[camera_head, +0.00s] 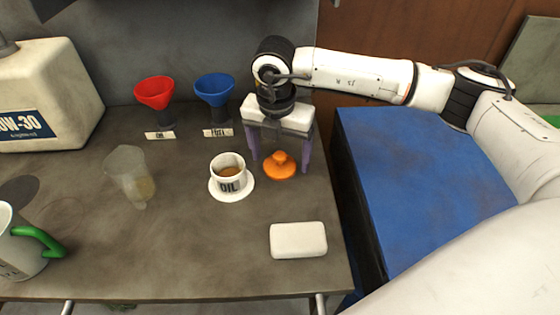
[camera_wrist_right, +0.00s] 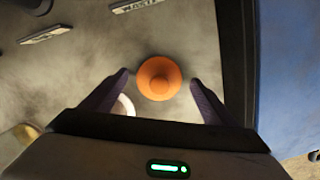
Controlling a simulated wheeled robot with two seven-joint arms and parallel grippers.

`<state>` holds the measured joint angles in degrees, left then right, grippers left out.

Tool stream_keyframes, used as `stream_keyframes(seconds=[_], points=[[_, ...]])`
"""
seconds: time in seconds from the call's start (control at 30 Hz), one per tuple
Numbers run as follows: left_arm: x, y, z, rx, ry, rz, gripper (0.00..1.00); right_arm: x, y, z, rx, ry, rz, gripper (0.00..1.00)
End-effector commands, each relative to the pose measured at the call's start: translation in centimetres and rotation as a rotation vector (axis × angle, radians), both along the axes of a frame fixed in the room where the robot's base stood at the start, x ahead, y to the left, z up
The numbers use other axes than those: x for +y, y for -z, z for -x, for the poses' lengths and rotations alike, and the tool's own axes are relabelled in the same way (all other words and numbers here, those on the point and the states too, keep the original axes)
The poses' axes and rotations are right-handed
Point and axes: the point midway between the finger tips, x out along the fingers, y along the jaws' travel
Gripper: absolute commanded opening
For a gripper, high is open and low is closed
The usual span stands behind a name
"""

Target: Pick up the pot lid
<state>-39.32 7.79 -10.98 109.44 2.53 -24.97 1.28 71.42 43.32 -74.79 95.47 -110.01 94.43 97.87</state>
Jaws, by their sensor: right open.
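The orange pot lid (camera_head: 280,165) with a round knob lies on the grey bench, right of the white cup marked OIL (camera_head: 229,174) on its white saucer (camera_head: 232,194). My right gripper (camera_head: 280,162) points down at the lid with its purple fingers spread and nothing between them. In the right wrist view the lid (camera_wrist_right: 159,78) shows just ahead of and between the two fingertips (camera_wrist_right: 160,76). I cannot tell the exact height of the fingertips above the bench. My left gripper is not in view.
A red funnel (camera_head: 155,93) and a blue funnel (camera_head: 215,90) stand at the back. A clear beaker (camera_head: 130,175), a white block (camera_head: 298,240), a white jug (camera_head: 22,245) and a large canister (camera_head: 45,90) share the bench. A blue surface (camera_head: 420,180) lies right of the bench edge.

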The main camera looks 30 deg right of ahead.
Motion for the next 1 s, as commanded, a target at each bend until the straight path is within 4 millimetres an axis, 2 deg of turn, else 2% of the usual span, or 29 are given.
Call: stream_keyframes(seconds=[0.27,0.53,0.83,1.0], points=[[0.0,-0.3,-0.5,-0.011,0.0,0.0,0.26,0.0,0.5,0.0,-0.001,-0.001,-0.001,0.8],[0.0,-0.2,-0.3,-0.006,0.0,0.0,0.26,0.0,0.5,0.0,-0.001,-0.001,-0.001,0.37],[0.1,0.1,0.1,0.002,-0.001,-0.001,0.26,0.0,0.0,-0.1,-0.002,-0.001,0.0,0.37],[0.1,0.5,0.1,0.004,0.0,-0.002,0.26,0.1,-2.6,-0.2,-0.006,-0.002,-0.002,0.37]])
